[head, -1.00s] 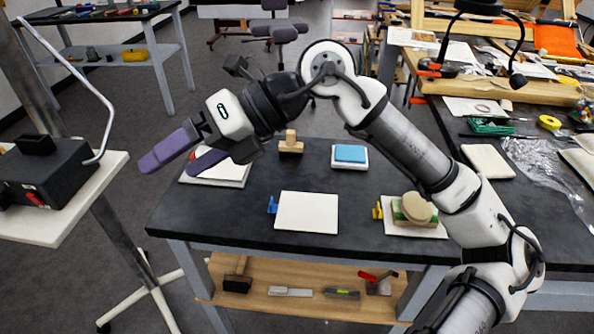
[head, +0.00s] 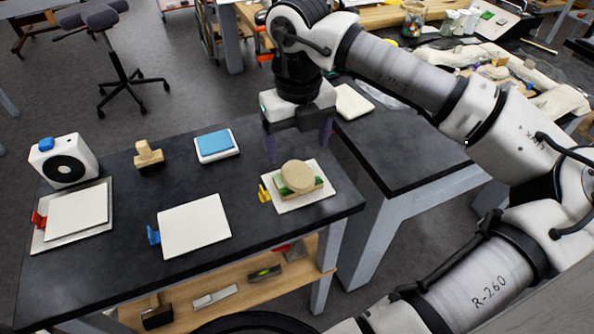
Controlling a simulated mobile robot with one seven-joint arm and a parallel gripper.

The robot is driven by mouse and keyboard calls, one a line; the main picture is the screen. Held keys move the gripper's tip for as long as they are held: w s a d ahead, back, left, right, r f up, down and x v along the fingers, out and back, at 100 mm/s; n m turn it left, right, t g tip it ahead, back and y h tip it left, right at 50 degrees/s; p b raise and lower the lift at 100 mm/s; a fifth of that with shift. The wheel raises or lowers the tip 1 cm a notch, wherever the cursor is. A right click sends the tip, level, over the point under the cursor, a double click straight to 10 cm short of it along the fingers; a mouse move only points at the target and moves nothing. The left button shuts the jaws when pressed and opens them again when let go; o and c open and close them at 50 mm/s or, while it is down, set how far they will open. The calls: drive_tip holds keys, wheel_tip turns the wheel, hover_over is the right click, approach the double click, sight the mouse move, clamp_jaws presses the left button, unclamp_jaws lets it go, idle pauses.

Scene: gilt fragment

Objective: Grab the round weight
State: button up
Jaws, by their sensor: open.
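The round weight (head: 297,176) is a beige disc in the head view. It rests on a green and tan block (head: 318,184) on a white tile (head: 287,204) near the right end of the black table. My gripper (head: 298,157) is open and points down, with its two purple fingers apart. In the picture its fingertips are just above and behind the weight, one to each side. I see nothing between the fingers. I cannot tell the exact height of the fingertips over the table.
A yellow clip (head: 264,194) is at the tile's left edge. A white tile with a blue clip (head: 153,235), a blue pad (head: 214,143), a wooden stamp (head: 148,154) and a white fan-like device (head: 65,162) stand on the table. A second dark table (head: 400,150) adjoins at right.

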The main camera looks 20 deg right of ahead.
sight(298, 172)
drive_tip(key=shift+w+f+p, duration=0.2)
drive_tip(key=shift+f+p, duration=0.8)
drive_tip(key=shift+f, duration=2.8)
drive_tip(key=shift+c, duration=0.2)
drive_tip(key=c, duration=1.3)
